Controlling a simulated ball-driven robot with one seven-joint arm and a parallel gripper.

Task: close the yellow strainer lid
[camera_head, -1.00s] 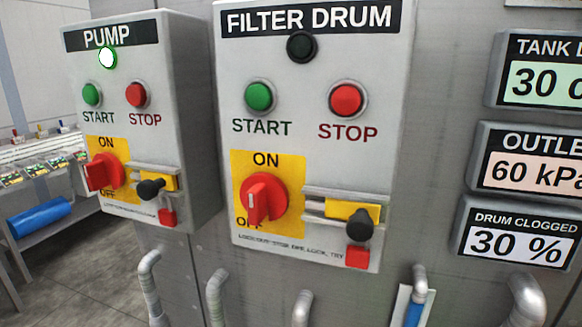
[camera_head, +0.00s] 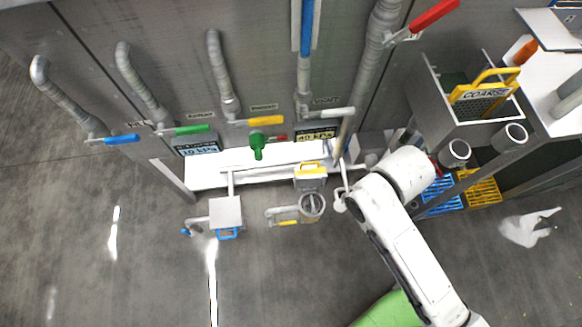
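The yellow strainer lid (camera_head: 311,171) stands raised behind its strainer pot (camera_head: 312,206), with its yellow handle at the top. The pot's round mouth is uncovered, and its inside looks grey. A small yellow lever (camera_head: 288,223) lies at the pot's lower left. My white arm comes in from the lower right and bends just right of the pot.
Left of the pot is another strainer with a flat closed lid (camera_head: 226,211) and blue handle. Pipes with blue, green (camera_head: 192,129) and yellow levers run above. A green valve handle (camera_head: 257,144) stands over the white ledge (camera_head: 210,170). A COARSE basket (camera_head: 482,97) is at right.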

